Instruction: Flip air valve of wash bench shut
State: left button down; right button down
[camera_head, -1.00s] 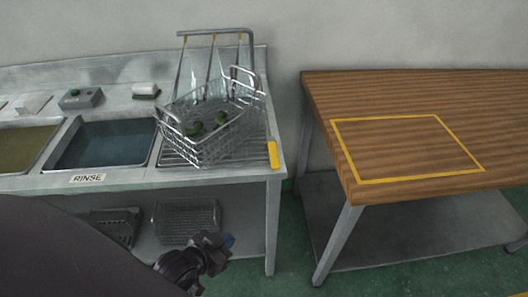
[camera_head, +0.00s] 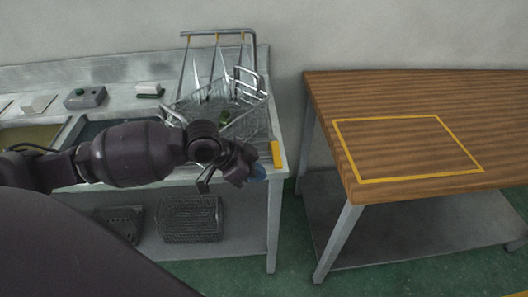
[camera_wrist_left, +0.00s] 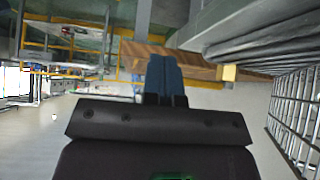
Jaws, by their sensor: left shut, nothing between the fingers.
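The air valve's yellow handle (camera_head: 276,153) is at the right front corner of the wash bench (camera_head: 283,130). It looks like an upright bar. In the left wrist view a yellow block (camera_wrist_left: 228,73), likely the same handle, sits right of the fingertips at the bench edge. My left gripper (camera_head: 258,172) reaches across the bench front from the left. Its blue fingertips are just left of and below the handle, and I cannot tell whether they touch it. The blue fingers are together and empty in the left wrist view (camera_wrist_left: 164,72). My right gripper is not in view.
A wire basket (camera_head: 245,112) with green items stands on the bench's right end, behind my wrist. A wooden table (camera_head: 400,95) with a yellow outlined square stands to the right, across a gap. A dark basket (camera_head: 190,218) lies on the shelf below.

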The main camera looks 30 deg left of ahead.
aim_at(276, 155)
pick_arm(q)
jog(key=a+r+g+y, duration=0.1)
jog(key=a+r, duration=0.2)
jog(key=r, duration=0.2)
jog(key=a+r+m+g+y, duration=0.1)
jog(key=a+r, duration=0.3)
jog(key=r, duration=0.2)
jog(key=shift+r+g+y, duration=0.3)
jog(key=shift+g, duration=0.1)
jog(key=shift+w+d, duration=0.1)
jog(key=w+d+f, duration=0.1)
jog(key=d+f, duration=0.1)
jog(key=f, duration=0.1)
jog(key=w+d+f+b, duration=0.1)
jog(key=w+d+f, duration=0.1)
jog(key=f, duration=0.1)
jog(key=w+d+f+b, duration=0.1)
jog(key=d+f, duration=0.1)
jog(key=f, duration=0.1)
jog(key=shift+w+d+f, duration=0.15)
jog(key=shift+w, duration=0.05)
